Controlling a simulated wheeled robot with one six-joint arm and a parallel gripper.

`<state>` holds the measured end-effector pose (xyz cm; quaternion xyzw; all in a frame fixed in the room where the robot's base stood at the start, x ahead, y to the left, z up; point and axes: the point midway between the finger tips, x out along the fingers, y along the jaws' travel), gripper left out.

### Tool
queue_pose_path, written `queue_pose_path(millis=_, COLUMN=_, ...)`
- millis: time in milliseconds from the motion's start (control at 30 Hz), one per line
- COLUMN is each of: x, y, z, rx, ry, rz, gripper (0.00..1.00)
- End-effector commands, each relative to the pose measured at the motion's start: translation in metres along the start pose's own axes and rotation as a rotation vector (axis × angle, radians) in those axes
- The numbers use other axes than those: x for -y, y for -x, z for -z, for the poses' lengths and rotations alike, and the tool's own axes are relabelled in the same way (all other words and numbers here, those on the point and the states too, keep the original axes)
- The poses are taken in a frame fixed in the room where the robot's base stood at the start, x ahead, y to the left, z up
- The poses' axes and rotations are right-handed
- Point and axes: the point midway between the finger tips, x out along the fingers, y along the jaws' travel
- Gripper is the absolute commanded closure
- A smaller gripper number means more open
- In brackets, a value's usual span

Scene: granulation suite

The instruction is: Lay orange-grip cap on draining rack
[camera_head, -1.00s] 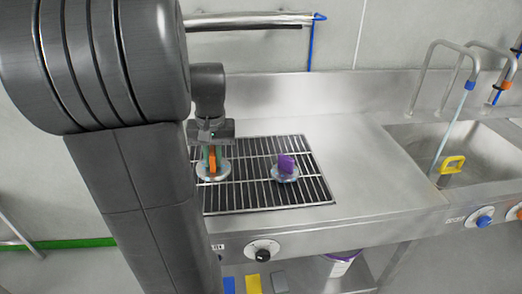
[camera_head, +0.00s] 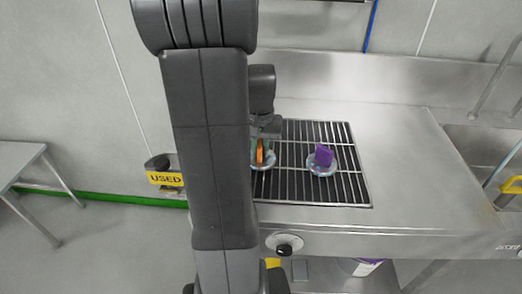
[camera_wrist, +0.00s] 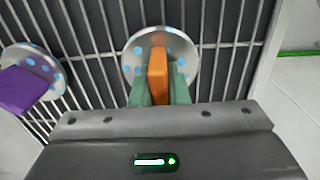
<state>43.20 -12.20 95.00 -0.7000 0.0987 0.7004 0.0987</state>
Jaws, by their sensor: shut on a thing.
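The orange-grip cap (camera_wrist: 158,75) is a round silver disc with blue spots and an upright orange grip. My gripper (camera_wrist: 160,88) is shut on the orange grip, with a green finger on each side. In the head view the orange-grip cap (camera_head: 260,154) is at the left part of the draining rack (camera_head: 345,190), partly hidden by my arm. The rack is a dark wire grid set in the steel counter. The cap is over the rack's bars; I cannot tell whether it touches them.
A purple-grip cap (camera_head: 324,157) lies on the rack to the right, and shows left in the wrist view (camera_wrist: 22,88). Steel counter (camera_head: 410,165) is clear right of the rack, before a sink (camera_head: 490,150). A yellow "USED" sign (camera_head: 165,179) stands left of the rack.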

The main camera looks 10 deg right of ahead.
Motion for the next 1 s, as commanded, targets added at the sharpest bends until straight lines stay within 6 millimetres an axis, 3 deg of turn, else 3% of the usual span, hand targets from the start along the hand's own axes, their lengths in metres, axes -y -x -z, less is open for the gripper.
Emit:
queue_pose_path(millis=433, x=0.0, y=-0.011, z=0.0, rx=-0.001, ry=0.0, rz=0.0, gripper=1.0)
queue_pose_path(millis=467, x=0.0, y=-0.012, z=0.0, rx=0.0, ry=0.0, rz=0.0, gripper=0.84)
queue_pose_path(millis=567, x=0.0, y=-0.011, z=0.0, rx=0.0, ry=0.0, rz=0.0, gripper=0.64)
queue_pose_path(millis=867, x=0.0, y=-0.009, z=0.0, rx=-0.001, ry=0.0, rz=0.0, gripper=0.64)
queue_pose_path(millis=1000, x=0.0, y=0.003, z=0.001, rx=-0.005, ry=0.0, rz=0.001, gripper=0.64)
